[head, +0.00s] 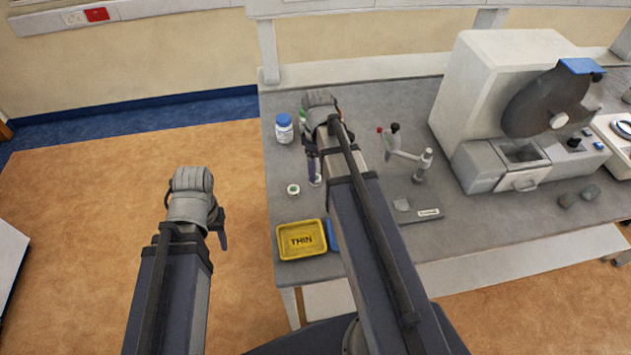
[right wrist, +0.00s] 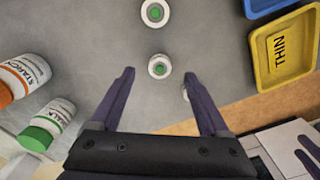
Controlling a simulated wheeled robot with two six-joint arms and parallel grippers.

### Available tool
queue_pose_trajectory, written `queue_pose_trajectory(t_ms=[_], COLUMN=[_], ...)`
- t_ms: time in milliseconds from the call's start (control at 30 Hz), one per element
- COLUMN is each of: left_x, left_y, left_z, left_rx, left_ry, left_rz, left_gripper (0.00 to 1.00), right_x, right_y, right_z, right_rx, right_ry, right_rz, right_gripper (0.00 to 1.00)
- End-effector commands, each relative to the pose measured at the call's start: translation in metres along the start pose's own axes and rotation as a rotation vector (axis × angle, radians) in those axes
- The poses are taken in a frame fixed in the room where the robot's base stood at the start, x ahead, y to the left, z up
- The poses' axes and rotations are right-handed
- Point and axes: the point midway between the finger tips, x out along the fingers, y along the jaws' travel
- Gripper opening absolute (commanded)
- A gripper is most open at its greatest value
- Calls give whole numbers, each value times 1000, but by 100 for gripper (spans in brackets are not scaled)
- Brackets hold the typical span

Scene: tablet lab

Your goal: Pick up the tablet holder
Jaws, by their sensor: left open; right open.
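Small white round pieces with green centres, which look like tablet holders, stand on the grey bench. One piece (right wrist: 160,67) lies between my right gripper's fingertips in the right wrist view. It shows partly behind a finger in the head view (head: 316,181). A second piece (right wrist: 155,12) is beyond the fingertips. A third (head: 293,189) is nearer the bench's left edge, mostly hidden by a finger in the wrist view. My right gripper (right wrist: 159,77) is open and empty; its height above the bench is unclear. My left gripper (head: 221,240) is open and empty over the floor, left of the bench.
A yellow tray marked THIN (head: 302,254) and a partly hidden blue tray (right wrist: 268,6) are near the front edge. STARCH (right wrist: 22,76) and green-capped (right wrist: 48,124) bottles stand close by. A jointed stand (head: 405,155) and a large machine (head: 500,95) are to the right.

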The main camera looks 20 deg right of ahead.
Motion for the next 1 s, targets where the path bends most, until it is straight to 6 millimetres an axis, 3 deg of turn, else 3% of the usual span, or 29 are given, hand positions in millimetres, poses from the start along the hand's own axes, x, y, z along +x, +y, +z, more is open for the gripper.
queue_pose_trajectory(t_ms=[333,667,1000], left_x=[44,47,47], left_y=[4,4,4], left_z=[-3,-3,-3], left_rx=[0,0,0], left_ry=[0,0,0], left_rz=[0,0,0], left_gripper=[50,50,50], right_x=[45,47,47], right_y=[0,0,0], right_z=[-6,-6,-6], right_rx=[0,0,0], right_ry=[0,0,0], right_rz=[0,0,0], right_gripper=[79,79,42])
